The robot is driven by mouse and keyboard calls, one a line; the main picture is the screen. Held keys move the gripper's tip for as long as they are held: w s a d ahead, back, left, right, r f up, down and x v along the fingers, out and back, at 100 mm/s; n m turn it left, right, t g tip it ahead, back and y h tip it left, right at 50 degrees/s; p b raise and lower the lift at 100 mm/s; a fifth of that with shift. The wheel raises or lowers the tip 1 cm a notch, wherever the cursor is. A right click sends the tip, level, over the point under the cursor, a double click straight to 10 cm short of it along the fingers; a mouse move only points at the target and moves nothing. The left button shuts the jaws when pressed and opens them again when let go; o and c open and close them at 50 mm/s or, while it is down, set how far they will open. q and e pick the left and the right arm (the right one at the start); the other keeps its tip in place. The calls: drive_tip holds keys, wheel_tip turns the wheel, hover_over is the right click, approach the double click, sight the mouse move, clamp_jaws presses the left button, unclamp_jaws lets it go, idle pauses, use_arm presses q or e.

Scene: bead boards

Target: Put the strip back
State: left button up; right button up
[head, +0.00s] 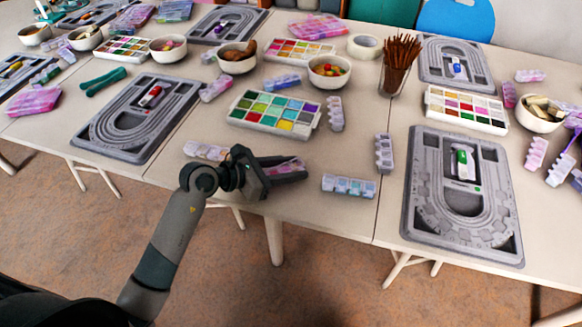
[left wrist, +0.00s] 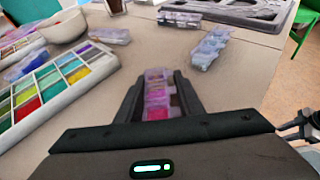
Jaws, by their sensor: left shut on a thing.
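My left gripper (head: 297,168) is shut on a small strip of clear-lidded compartments (head: 286,170) with pink and purple contents. It is near the front edge of the middle table. In the left wrist view the strip (left wrist: 157,88) lies lengthwise between the two fingers (left wrist: 159,92), its far end showing beyond them. I cannot tell whether it touches the table. Another strip (head: 205,151) lies just left of the gripper, partly behind it. Similar strips lie to the right, one along the front edge (head: 348,186) and one pointing away (head: 383,153).
A paint-like colour tray (head: 232,119) lies behind the gripper, with a strip (head: 336,114) beside it. Grey bead boards lie left (head: 116,152) and right (head: 410,222). Bowls and a cup of brown sticks (head: 397,82) stand further back. The tabletop right of the gripper has some free room.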

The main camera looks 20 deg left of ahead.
use_arm(q)
drive_tip(key=o, duration=1.1)
drive_tip(key=shift+f, duration=0.1)
drive_tip(key=shift+c, duration=0.2)
use_arm(e)
drive_tip(key=shift+w+r, duration=0.3)
drive_tip(key=shift+s, duration=0.2)
use_arm(q)
drive_tip(key=shift+s+a+r, duration=0.15)
drive_tip(key=shift+r, duration=0.05)
drive_tip(key=b+v, duration=0.1)
drive_tip(key=v, duration=0.9)
drive_tip(key=shift+s+a, duration=0.1)
drive_tip(key=shift+a, duration=0.05)
drive_tip(key=shift+s+a+r, duration=0.25)
drive_tip(key=shift+s+a, duration=0.1)
drive_tip(key=shift+s, duration=0.05)
use_arm(e)
drive_tip(key=shift+w+a+r, duration=0.15)
drive_tip(key=shift+w+r, duration=0.1)
drive_tip(key=shift+r, duration=0.3)
drive_tip(key=shift+w+a+r, duration=0.15)
drive_tip(key=shift+w+r, duration=0.1)
drive_tip(key=shift+r, duration=0.3)
drive_tip(key=shift+s, duration=0.25)
drive_tip(key=shift+w+f, duration=0.1)
